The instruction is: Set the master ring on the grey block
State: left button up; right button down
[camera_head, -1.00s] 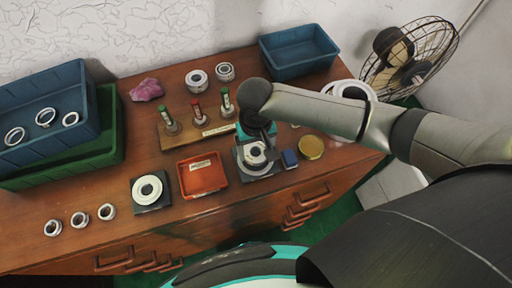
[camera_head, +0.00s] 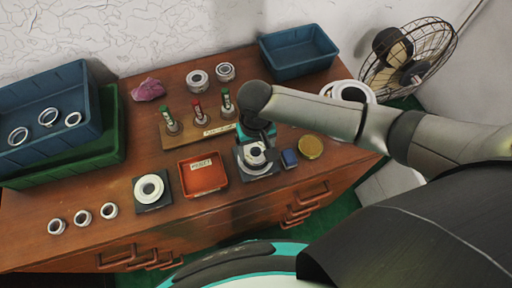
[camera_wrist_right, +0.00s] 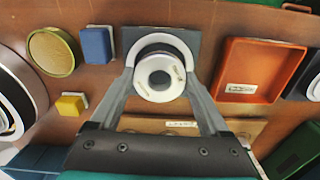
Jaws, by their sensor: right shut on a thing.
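The master ring (camera_wrist_right: 160,77), a pale ring with a dark bore and small print on its face, is between the two fingers of my right gripper (camera_wrist_right: 160,75), which is shut on it. The grey block (camera_wrist_right: 131,36) is directly behind the ring in the wrist view, with a white round surface (camera_wrist_right: 178,37) on it partly hidden by the ring. In the head view the ring (camera_head: 255,153) is over the grey block (camera_head: 265,173) at the table's front; I cannot tell whether they touch. My left gripper is not in view.
A red tray (camera_head: 222,183) is left of the block; a blue block (camera_head: 289,158) and yellow tin (camera_head: 311,147) are right. A dark pad (camera_head: 139,207) bears another ring (camera_head: 149,188). A wooden stand (camera_head: 186,140) with several gauges is behind. Blue bins stand at the back.

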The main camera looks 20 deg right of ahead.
jog(key=shift+f, duration=0.35)
jog(key=shift+f+b, duration=0.5)
jog(key=shift+f, duration=0.25)
grip_release()
notch_tip(320, 180, up, 15)
jog(key=p, duration=0.4)
jog(key=shift+r, duration=0.15)
